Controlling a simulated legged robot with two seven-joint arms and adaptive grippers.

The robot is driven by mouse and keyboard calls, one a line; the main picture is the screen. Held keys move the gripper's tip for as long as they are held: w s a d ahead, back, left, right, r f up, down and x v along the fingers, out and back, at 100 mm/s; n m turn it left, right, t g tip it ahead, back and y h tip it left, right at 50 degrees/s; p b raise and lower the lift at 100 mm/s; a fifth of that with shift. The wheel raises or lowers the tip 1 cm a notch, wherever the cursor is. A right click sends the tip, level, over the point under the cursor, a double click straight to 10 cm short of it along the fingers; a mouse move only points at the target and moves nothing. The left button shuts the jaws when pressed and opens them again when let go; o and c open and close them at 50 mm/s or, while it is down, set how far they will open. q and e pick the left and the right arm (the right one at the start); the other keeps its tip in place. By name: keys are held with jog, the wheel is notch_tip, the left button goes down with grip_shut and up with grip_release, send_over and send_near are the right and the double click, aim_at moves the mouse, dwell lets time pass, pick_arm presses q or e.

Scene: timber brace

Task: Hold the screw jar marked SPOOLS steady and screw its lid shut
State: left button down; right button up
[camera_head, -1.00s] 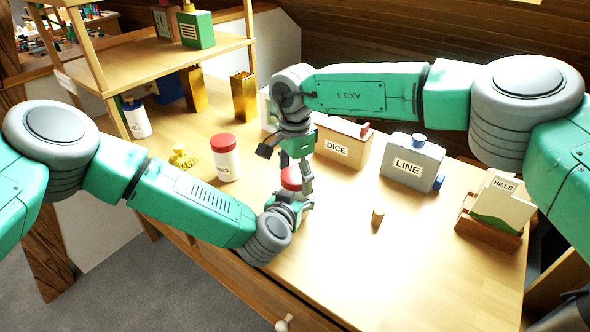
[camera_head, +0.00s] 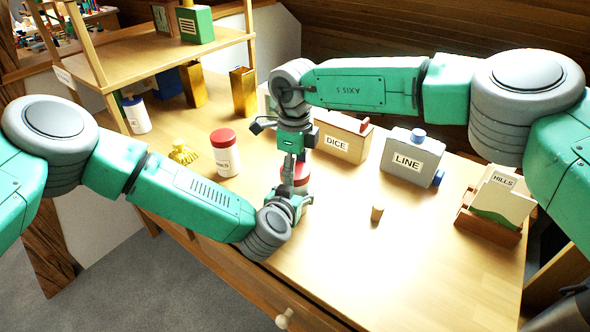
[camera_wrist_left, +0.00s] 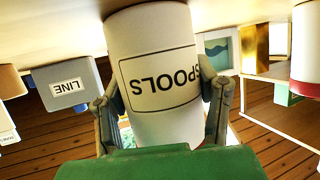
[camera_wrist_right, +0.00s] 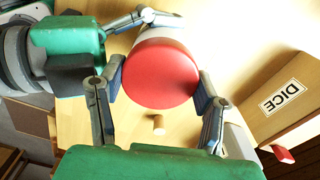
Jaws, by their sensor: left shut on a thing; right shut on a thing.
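The white screw jar (camera_wrist_left: 155,70) marked SPOOLS fills the middle of the left wrist view, its label upside down there. My left gripper (camera_wrist_left: 165,105) is shut around its body, one finger on each side. The red lid (camera_wrist_right: 160,73) sits on top of the jar in the right wrist view. My right gripper (camera_wrist_right: 160,82) is shut on the lid from above, fingers on opposite sides of its rim. In the head view the lid (camera_head: 301,173) shows partly, behind my right gripper (camera_head: 290,176). How tightly the lid is seated cannot be seen.
The DICE box (camera_head: 340,140), LINE canister (camera_head: 412,160) and HILLS holder (camera_head: 493,215) stand behind and right. A small wooden plug (camera_head: 377,212) stands in front, with clear tabletop around it.

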pick_arm(q)
jog(key=shift+s+d, duration=0.15)
jog(key=shift+d, duration=0.05)
pick_arm(e)
jog(key=m, duration=0.4)
jog(key=shift+a, duration=0.1)
jog(key=o, duration=1.3)
pick_arm(q)
jog(key=shift+a, duration=0.1)
pick_arm(e)
jog(key=shift+r, duration=2.3)
jog(key=shift+c, duration=1.4)
pick_arm(q)
jog(key=shift+a, duration=0.1)
pick_arm(e)
jog(key=shift+r+n, duration=0.5)
jog(key=shift+r, duration=1.25)
